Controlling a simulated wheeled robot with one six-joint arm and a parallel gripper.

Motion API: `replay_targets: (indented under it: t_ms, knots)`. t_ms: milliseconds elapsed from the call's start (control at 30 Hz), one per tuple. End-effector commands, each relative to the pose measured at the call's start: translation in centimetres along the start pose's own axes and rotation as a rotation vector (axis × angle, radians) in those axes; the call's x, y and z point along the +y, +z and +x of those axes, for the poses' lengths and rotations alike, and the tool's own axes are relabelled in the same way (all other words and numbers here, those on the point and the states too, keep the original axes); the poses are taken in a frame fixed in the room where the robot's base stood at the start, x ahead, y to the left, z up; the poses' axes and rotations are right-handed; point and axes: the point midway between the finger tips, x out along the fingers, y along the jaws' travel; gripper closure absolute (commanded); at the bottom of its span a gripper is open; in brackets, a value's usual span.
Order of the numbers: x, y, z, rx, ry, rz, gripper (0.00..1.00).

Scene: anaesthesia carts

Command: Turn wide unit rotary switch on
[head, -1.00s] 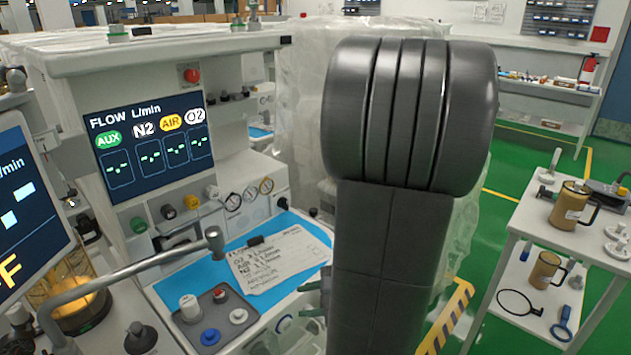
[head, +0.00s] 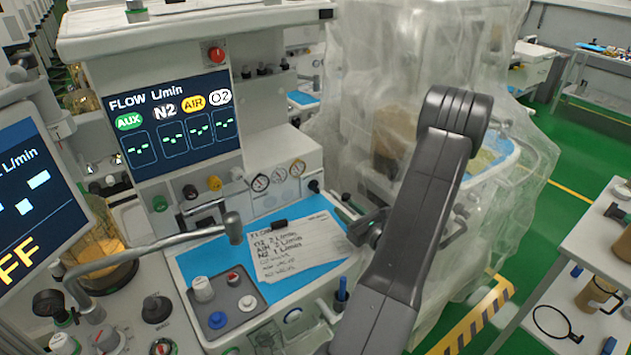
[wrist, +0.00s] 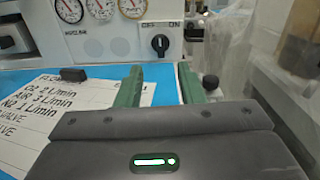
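The rotary switch is a small black knob (wrist: 160,44) on a pale panel, with OFF printed at its upper left and ON at its upper right. A light mark shows on it, but its exact direction is hard to tell. In the head view the knob (head: 314,186) is right of the gauges on the wide unit (head: 290,150). My gripper (wrist: 160,68) is open and empty. Its two green fingers point toward the panel, with the knob beyond and roughly centred between them, apart from it. In the head view my arm hides most of the gripper.
Round gauges (head: 279,178) sit left of the knob. A written sheet (head: 300,250) with a black clip (wrist: 73,74) lies on the blue work surface. A bent metal arm (head: 150,247) crosses at left. A plastic-covered unit (head: 410,90) stands at right. A dark round knob (wrist: 210,82) is right of my fingers.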

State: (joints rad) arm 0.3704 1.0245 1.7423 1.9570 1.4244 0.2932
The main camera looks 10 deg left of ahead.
Motion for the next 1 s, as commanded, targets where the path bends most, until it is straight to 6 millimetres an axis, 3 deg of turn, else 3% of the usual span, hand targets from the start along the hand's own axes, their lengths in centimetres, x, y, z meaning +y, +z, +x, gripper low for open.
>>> replay_targets:
  t_ms: [167,500,700,1000]
  knots:
    - [0.0,0.1,1.8,0.000,0.002,0.001,0.65]
    - [0.1,0.2,8.9,0.000,0.005,0.000,0.65]
    - [0.1,0.1,12.2,0.000,0.003,-0.001,0.65]
    - [0.0,0.0,13.7,0.001,0.000,0.000,0.65]
